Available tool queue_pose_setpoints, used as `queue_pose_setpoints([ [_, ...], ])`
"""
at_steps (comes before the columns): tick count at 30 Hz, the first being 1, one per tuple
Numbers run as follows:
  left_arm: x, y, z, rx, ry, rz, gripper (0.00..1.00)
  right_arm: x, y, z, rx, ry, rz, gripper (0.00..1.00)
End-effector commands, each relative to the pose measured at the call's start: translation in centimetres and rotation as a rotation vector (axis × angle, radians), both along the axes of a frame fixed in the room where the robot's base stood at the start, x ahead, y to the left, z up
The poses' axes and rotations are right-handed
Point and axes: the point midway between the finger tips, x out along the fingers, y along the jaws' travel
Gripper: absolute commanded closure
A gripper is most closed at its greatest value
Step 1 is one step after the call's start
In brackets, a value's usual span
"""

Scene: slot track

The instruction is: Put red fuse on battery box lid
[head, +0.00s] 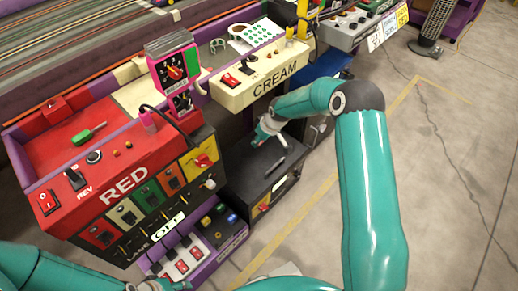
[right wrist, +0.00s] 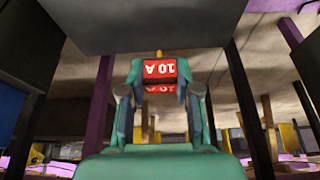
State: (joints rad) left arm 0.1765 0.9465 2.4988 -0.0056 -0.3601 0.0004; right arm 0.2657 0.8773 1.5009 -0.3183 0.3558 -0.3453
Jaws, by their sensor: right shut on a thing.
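In the right wrist view my right gripper (right wrist: 160,95) is shut on a red fuse (right wrist: 160,69) marked "10 A", whose lettering appears upside down. In the head view my right gripper (head: 262,138) is small, at the far end of the teal arm, by the back of the black battery box. The box's dark lid (head: 249,167) has a grey handle and looks bare. I cannot make out the fuse in the head view, nor whether it touches the lid. My left gripper (head: 164,286) barely shows at the bottom edge; its fingers are not clear.
The red console (head: 127,184) stands left of the box, with a green screwdriver (head: 89,134) in its tray. The cream console (head: 262,88) is behind the box. A pink meter (head: 174,71) stands between them. Floor at right is open.

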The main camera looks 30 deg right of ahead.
Motion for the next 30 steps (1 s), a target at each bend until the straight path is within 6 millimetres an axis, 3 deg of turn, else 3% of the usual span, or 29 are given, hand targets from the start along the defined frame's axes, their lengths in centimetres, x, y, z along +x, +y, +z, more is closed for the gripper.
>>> queue_pose_setpoints([
  [5,0.0,0.0,0.7,0.000,0.000,0.000,0.60,0.7,-2.2,-2.5,0.000,0.001,0.035,1.00],
  [15,0.0,0.0,-0.9,0.000,0.000,0.000,0.60,0.8,-2.5,-8.2,-0.001,0.001,0.046,1.00],
  [30,0.0,0.0,-2.1,0.000,0.000,0.000,0.60,0.8,-2.5,-12.7,-0.002,-0.001,0.047,1.00],
])
